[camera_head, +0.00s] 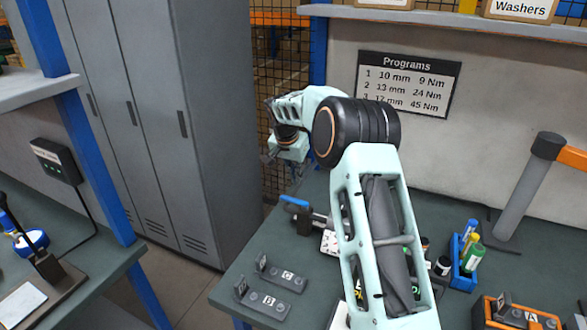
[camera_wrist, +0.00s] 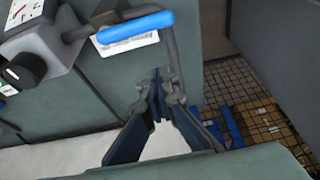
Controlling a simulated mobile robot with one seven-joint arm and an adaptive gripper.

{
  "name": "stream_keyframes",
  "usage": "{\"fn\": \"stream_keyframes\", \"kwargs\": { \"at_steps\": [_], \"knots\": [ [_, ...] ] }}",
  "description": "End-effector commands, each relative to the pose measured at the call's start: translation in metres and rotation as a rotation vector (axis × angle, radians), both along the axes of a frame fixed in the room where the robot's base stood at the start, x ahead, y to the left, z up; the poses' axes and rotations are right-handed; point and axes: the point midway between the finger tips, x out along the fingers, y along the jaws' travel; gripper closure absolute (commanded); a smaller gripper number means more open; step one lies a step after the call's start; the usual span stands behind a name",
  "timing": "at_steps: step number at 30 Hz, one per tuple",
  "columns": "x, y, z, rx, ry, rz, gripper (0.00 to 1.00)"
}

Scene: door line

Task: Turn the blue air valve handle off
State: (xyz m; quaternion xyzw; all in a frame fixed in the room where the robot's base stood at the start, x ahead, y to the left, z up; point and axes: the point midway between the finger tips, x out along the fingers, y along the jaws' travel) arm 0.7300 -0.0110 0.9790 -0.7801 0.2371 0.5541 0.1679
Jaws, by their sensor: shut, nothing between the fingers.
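The blue valve handle (camera_head: 294,201) sits on a grey valve fitting near the left edge of the green workbench. In the wrist view, the handle (camera_wrist: 136,27) is a rounded blue bar at the top, above a white label. My gripper (camera_wrist: 158,78) is shut and empty. In the wrist view its fingertips lie below and slightly right of the handle, with a visible gap. In the head view my gripper (camera_head: 271,152) is small and partly hidden by my wrist, up and left of the handle. My forearm covers part of the bench right of the valve.
The workbench (camera_head: 245,270) holds grey blocks (camera_head: 270,302) at the front left and a blue marker holder (camera_head: 463,275) at the right. A grey post (camera_head: 525,185) stands behind. Grey lockers (camera_head: 150,110) and a mesh fence (camera_head: 280,70) are left and behind. A gap separates the two benches.

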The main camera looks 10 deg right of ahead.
Motion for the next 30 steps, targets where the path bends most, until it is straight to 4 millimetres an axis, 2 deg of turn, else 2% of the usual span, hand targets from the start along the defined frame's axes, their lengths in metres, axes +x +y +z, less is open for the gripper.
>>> {"fn": "stream_keyframes", "kwargs": {
  "at_steps": [3,5,7,15,30],
  "knots": [
    [0.007,-0.005,-0.025,0.001,0.003,0.0,1.0],
    [0.009,-0.006,-0.035,0.002,0.001,0.001,1.0],
    [0.001,0.001,-0.029,0.0,-0.002,0.003,1.0],
    [-0.019,0.013,-0.031,-0.001,-0.002,0.001,1.0],
    [-0.024,0.016,-0.031,0.0,-0.001,0.001,1.0]
  ]
}}
